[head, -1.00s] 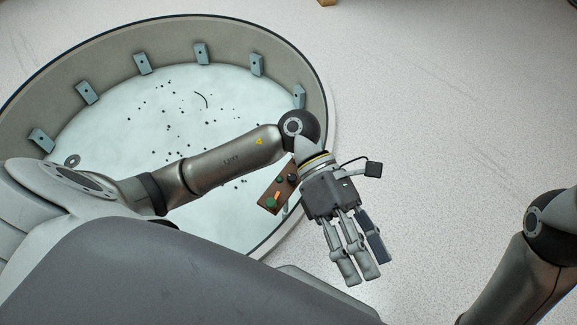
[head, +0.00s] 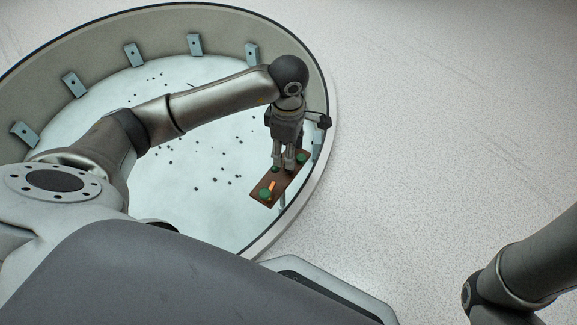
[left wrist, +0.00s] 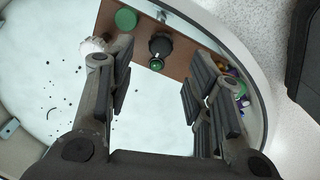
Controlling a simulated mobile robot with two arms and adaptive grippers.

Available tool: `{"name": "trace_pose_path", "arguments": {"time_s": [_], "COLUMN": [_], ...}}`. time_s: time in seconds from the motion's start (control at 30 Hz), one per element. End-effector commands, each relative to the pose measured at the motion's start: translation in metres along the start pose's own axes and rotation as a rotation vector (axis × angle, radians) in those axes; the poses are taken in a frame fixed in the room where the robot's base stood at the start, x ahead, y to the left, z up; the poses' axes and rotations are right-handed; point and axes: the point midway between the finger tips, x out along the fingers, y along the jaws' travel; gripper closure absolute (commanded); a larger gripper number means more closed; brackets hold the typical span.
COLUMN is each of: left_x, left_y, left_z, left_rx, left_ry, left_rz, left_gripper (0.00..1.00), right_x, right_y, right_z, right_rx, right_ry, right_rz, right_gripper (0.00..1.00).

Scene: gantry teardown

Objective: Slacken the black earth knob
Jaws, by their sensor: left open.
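A brown panel (head: 262,200) sits inside the right rim of the round pit. In the left wrist view the panel (left wrist: 183,62) carries a black knob (left wrist: 160,43) with a small green-topped part (left wrist: 156,64) beside it. The black knob lies ahead of and between my left fingers. My left gripper (head: 283,167) is over the panel, fingers pointing down; in the left wrist view it (left wrist: 158,82) is open with nothing between the pads. I cannot tell its exact height above the knob. The fingers hide part of the panel in the head view. My right gripper is out of view.
A green knob (left wrist: 126,19) and a white ridged knob (left wrist: 92,46) are close to the black one. An orange part (head: 272,187) is on the panel. The pit rim (head: 327,110) curves close by on the right. Small dark bits litter the pit floor.

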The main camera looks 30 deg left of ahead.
Motion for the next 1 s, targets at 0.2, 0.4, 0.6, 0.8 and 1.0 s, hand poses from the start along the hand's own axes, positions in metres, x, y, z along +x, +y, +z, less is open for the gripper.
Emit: {"name": "trace_pose_path", "arguments": {"time_s": [0.2,0.4,0.6,0.8,1.0], "left_x": [0.04,0.054,0.056,0.056,0.056], "left_y": [0.0,0.0,0.0,0.0,0.0], "left_z": [0.001,0.001,0.001,0.001,0.001], "left_rx": [0.0,0.0,0.0,0.0,0.0], "left_ry": [-0.003,-0.004,-0.003,-0.003,-0.003], "left_rz": [-0.001,-0.001,0.0,-0.001,-0.001], "left_gripper": [0.53,0.53,0.53,0.55,0.81], "right_x": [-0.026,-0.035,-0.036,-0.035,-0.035], "right_y": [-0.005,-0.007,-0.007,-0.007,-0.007], "right_z": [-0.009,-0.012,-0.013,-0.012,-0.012], "right_rx": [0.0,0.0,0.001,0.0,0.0], "right_ry": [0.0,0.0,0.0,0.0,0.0], "right_rz": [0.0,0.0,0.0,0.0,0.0], "right_gripper": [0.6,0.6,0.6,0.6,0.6]}}
